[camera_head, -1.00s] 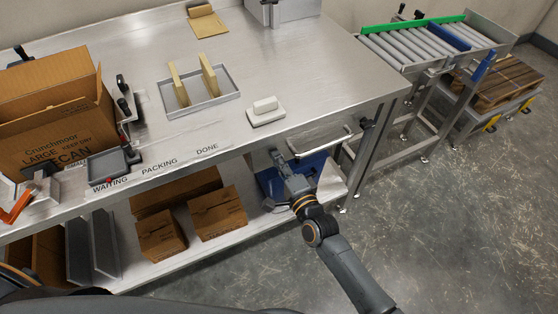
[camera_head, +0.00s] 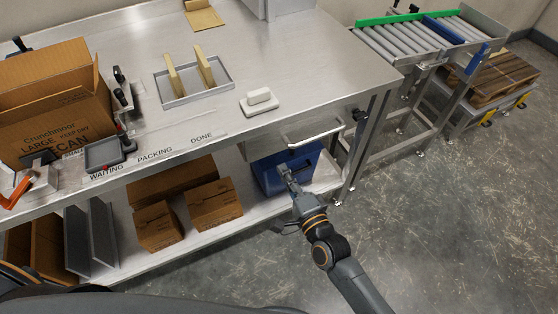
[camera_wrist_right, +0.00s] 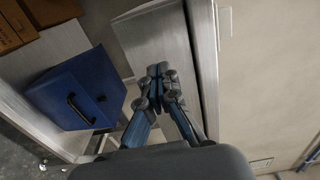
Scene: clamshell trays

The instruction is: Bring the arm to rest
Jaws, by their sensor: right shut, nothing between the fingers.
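My right gripper (camera_head: 284,172) is in front of the workbench, below the level of its top and near the drawer handle (camera_head: 316,136). It is shut with nothing between its fingers. In the right wrist view, the right gripper (camera_wrist_right: 159,72) shows its fingertips together, with the bench's metal front behind them. I cannot tell the exact gap to the handle. My left gripper does not show in either view.
A blue box (camera_head: 268,176) stands on the lower shelf behind the right gripper; it also shows in the wrist view (camera_wrist_right: 75,92). The workbench (camera_head: 300,70) holds a grey tray (camera_head: 205,92) and a white clamshell tray (camera_head: 259,102). Open floor (camera_head: 450,220) lies to the right.

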